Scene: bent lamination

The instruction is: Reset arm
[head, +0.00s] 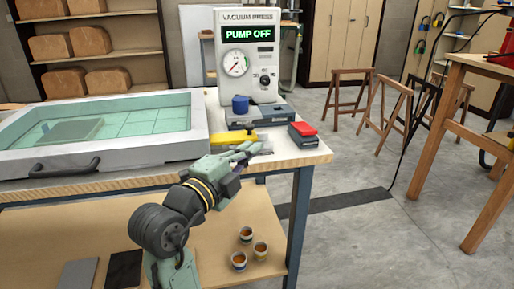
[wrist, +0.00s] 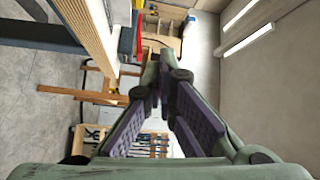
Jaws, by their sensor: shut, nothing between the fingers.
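My gripper (head: 249,150) is at the end of my arm, in front of the bench's right part in the head view. It is shut and empty. In the wrist view my gripper (wrist: 158,62) has its fingers meeting at the tips, with nothing between them. The wrist view is turned on its side and looks out across the room. The vacuum press unit (head: 247,75) stands at the back of the bench, and its display reads "PUMP OFF".
The bench (head: 312,157) carries a glass-topped press frame (head: 203,140) at left, a yellow object (head: 240,136), a red-topped block (head: 303,129) and a blue round piece (head: 240,104). Cups (head: 239,261) stand on the lower shelf. Sawhorses (head: 385,110) stand at right.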

